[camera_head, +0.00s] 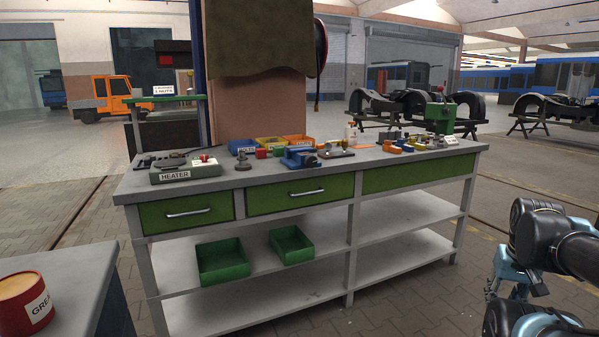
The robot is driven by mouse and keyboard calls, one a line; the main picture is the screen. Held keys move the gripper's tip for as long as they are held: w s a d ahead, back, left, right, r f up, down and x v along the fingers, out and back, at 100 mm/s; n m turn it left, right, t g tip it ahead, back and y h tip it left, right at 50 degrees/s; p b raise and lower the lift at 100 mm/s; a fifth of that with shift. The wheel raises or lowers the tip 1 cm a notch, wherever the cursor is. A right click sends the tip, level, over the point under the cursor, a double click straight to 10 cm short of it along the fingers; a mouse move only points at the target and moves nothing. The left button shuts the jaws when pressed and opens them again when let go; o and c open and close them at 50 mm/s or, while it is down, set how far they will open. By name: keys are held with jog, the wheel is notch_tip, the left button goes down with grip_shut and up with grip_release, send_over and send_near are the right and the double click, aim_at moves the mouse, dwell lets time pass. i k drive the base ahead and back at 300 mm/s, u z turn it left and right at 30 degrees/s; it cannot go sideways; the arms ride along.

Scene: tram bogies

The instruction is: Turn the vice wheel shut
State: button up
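A small blue device that looks like a vice (300,157) sits near the front edge of the grey workbench (225,180), above the middle drawer. Its wheel is too small to make out, and I cannot tell how far its jaws stand apart. My gripper (515,289) is at the lower right, in front of the bench's right end and well away from the vice. Its light-blue parts are partly hidden by my dark arm links, so its opening is unclear. I see nothing held in it.
A heater (185,170) stands on the bench's left end. Blue, yellow and orange bins (270,143) stand behind the vice. Small parts and a green machine (440,117) fill the right end. Green trays (222,262) lie on the shelf. A grease tin (25,303) stands at lower left.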

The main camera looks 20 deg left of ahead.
aim_at(311, 161)
jog(key=k, duration=1.85)
jog(key=u, duration=0.55)
jog(key=i, duration=1.7)
jog(key=z, duration=0.05)
